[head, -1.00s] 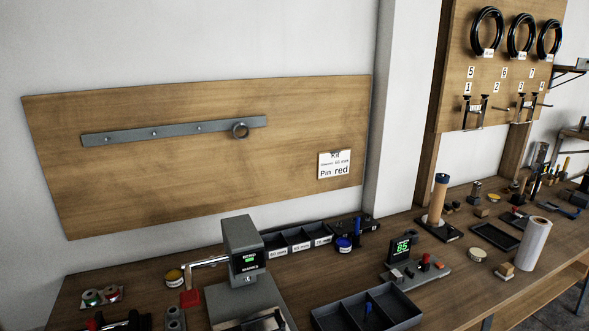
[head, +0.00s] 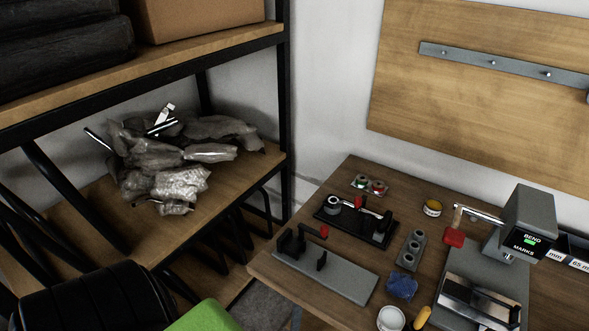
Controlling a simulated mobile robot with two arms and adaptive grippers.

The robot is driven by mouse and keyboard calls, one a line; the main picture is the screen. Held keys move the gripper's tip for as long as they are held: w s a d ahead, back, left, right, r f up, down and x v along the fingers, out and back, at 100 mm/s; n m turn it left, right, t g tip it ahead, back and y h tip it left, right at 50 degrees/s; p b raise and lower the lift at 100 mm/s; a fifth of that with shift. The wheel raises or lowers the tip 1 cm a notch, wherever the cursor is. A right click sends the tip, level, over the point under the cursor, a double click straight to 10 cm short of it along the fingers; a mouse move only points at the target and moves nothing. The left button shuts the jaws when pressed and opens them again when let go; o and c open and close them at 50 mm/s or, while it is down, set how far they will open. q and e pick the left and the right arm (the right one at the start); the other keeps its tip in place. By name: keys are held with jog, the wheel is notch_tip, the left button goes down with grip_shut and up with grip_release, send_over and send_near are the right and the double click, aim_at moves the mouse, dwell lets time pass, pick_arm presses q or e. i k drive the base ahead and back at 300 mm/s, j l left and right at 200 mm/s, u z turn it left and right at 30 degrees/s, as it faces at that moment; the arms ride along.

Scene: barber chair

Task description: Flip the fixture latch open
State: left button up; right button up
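On the left end of the workbench (head: 340,180) lies a grey base plate (head: 342,283) with black upright brackets (head: 290,243) and a red-tipped part (head: 323,232). Behind it is a black fixture (head: 330,213) with a light metal bar across it and a red piece (head: 358,202). I cannot tell for sure which of these carries the latch, or whether a latch is open or shut. Neither of my grippers is in view.
A grey machine marked BEND (head: 529,222) with a red-ended lever (head: 454,236) stands at the right. A grey block with holes (head: 410,250), blue item (head: 402,286) and white cup (head: 391,318) lie nearby. A shelf rack (head: 284,120) stands left.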

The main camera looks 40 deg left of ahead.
aim_at(359, 201)
jog(key=u, duration=0.9)
